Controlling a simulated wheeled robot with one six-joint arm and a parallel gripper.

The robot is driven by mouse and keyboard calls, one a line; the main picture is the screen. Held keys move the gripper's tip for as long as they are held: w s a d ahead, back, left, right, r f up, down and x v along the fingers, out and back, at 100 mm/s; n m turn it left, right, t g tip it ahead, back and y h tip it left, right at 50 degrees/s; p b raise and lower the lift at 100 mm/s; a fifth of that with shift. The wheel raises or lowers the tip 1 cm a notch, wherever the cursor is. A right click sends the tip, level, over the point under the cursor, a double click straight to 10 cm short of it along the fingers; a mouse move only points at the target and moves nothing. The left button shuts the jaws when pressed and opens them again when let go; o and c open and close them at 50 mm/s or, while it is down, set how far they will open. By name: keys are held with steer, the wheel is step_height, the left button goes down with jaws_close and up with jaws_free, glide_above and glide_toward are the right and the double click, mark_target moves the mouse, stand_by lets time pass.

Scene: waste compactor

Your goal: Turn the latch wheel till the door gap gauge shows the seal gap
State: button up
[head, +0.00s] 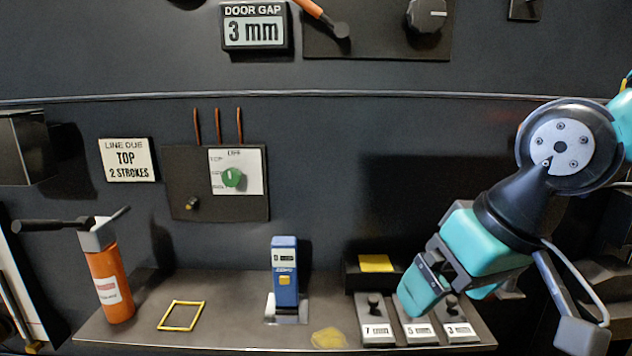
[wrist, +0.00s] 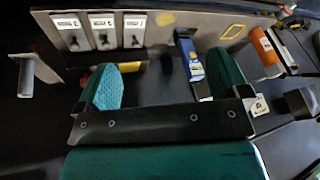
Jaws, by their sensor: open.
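The door gap gauge (head: 254,27) at the top of the head view reads 3 mm. I cannot make out a latch wheel for certain in either view. My gripper (head: 452,284) hangs at the right of the head view, in front of the shelf's labelled blocks, and partly covers them. In the wrist view my gripper (wrist: 167,85) shows its two teal fingers wide apart with nothing held between them.
A green-knob panel (head: 187,160) and a black knob (head: 427,14) are on the wall.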

steer(key=s+f+n+g, duration=0.2)
steer(key=s+f+g, duration=0.1)
steer(key=s, duration=0.6)
steer(key=shift+d+n+y+p, duration=0.3)
steer(key=shift+n, duration=0.1)
